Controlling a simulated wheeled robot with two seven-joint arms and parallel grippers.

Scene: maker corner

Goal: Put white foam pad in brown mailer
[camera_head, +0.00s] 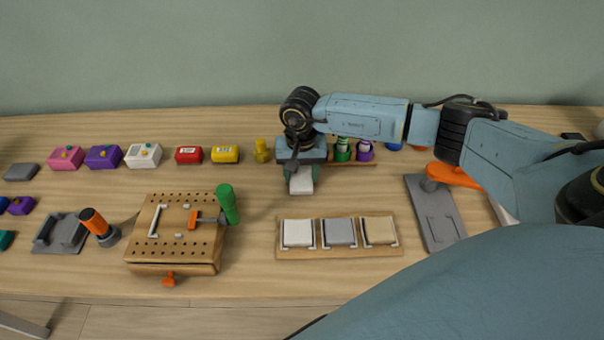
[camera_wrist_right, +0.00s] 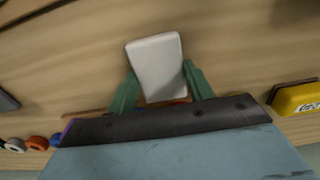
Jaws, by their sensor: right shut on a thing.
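The white foam pad (camera_head: 301,185) is between the fingers of my right gripper (camera_head: 301,175), above the middle of the table. In the right wrist view the pad (camera_wrist_right: 156,60) shows as a white block with the green fingers of the gripper (camera_wrist_right: 162,88) on its two sides. The brown mailer (camera_head: 379,231) is the tan, flat pouch at the right end of a wooden board, below and right of the gripper. I cannot tell how far its mouth is open. My left gripper is not in view.
The wooden board (camera_head: 340,253) also holds a white mailer (camera_head: 298,233) and a grey mailer (camera_head: 339,232). A grey plate (camera_head: 434,214) lies right. Coloured boxes and bottles line the back.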

